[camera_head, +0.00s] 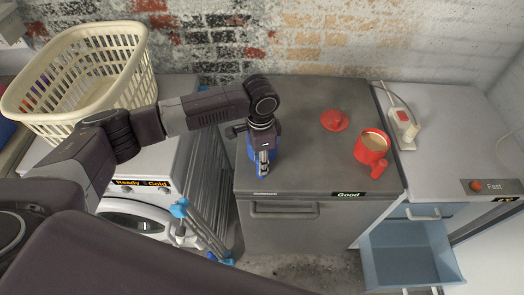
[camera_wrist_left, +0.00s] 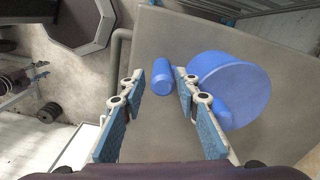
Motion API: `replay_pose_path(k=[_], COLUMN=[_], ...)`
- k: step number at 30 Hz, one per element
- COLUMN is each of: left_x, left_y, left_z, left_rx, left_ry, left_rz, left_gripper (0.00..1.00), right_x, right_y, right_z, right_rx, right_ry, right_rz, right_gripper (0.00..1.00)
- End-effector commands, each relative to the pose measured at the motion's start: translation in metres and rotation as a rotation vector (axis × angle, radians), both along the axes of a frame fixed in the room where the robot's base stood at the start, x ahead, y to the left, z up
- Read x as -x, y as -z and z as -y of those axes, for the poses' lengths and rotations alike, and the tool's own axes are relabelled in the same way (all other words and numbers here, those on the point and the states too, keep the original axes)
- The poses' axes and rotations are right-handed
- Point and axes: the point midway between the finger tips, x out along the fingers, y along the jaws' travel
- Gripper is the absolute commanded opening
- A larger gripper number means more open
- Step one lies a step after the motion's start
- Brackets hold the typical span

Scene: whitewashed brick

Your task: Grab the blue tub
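The blue tub (camera_head: 251,152) is on the grey counter top, mostly hidden by my left gripper (camera_head: 263,168) in the head view. In the left wrist view the blue tub (camera_wrist_left: 238,85) shows its round face, right of my right-hand finger. A smaller blue cylinder (camera_wrist_left: 162,82) shows in the gap between the fingertips; I cannot tell if it is joined to the tub. My left gripper (camera_wrist_left: 159,74) is open, with clear space between its fingers. It points down over the counter. My right gripper is not in view.
A red mug (camera_head: 371,147) with a tan filling and a red lid-like piece (camera_head: 335,121) stand right on the counter (camera_head: 310,165). A cream laundry basket (camera_head: 115,85) is at left, a drying rack (camera_head: 200,225) below. An open blue drawer (camera_head: 410,255) is at lower right.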

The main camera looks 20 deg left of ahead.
Motion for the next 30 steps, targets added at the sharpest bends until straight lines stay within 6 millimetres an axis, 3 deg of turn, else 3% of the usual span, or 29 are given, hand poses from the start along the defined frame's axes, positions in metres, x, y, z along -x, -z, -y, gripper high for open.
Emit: replay_pose_path(k=[5, 12, 20, 30], left_x=[0.000, 0.000, 0.000, -0.002], left_y=[0.017, 0.019, 0.019, 0.017], left_z=[0.000, 0.000, 0.000, 0.000], left_rx=[-0.001, 0.000, 0.000, 0.000], left_ry=[-0.001, 0.000, 0.000, 0.000], left_rz=[0.001, 0.002, 0.002, 0.005], left_gripper=[0.29, 0.29, 0.01, 0.00], right_x=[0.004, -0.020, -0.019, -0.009], right_y=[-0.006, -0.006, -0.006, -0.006], right_z=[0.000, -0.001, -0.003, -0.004], right_rx=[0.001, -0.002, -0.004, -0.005], right_ry=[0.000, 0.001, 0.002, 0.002], right_rz=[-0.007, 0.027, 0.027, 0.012], right_gripper=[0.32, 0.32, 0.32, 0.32])
